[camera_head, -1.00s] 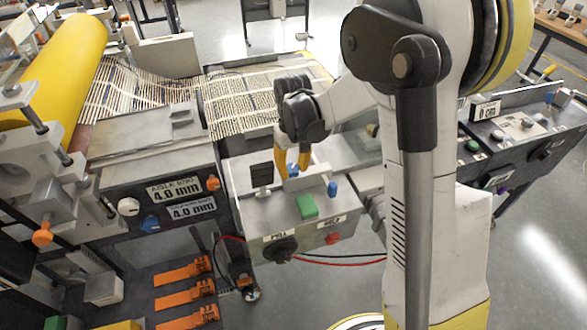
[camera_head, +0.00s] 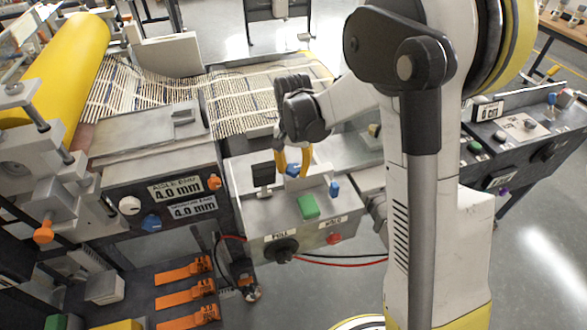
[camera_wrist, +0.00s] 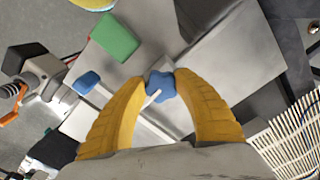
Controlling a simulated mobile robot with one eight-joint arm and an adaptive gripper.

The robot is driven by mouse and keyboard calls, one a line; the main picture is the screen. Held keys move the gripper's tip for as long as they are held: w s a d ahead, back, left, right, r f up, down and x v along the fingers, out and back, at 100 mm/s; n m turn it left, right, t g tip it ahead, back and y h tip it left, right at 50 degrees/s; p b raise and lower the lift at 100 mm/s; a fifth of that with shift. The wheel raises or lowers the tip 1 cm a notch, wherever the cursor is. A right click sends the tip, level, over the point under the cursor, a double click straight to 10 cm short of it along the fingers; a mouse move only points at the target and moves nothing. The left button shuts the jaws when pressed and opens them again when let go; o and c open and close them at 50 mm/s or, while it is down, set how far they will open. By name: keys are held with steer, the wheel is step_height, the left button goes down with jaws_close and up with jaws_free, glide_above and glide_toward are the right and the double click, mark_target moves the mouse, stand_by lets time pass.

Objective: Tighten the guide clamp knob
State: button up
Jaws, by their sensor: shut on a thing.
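The blue lobed guide clamp knob (camera_wrist: 162,86) sits between the tips of my yellow fingers in the wrist view, with a pale pointer line on it. My gripper (camera_wrist: 160,84) is shut on it, one fingertip on each side. In the head view my gripper (camera_head: 292,172) points down onto the top of the grey control box (camera_head: 265,215), and the knob (camera_head: 293,170) shows partly between the fingers. A second blue knob (camera_head: 334,188) stands to the right on the box; it also shows in the wrist view (camera_wrist: 86,83).
Bamboo-like mesh (camera_head: 240,100) lies behind. Orange tags (camera_head: 185,290) lie lower left.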

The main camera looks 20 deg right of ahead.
mark_target(293, 170)
steer(key=shift+m, duration=0.4)
steer(key=o, duration=1.2)
steer(key=shift+c, duration=0.2)
step_height(293, 170, up, 12)
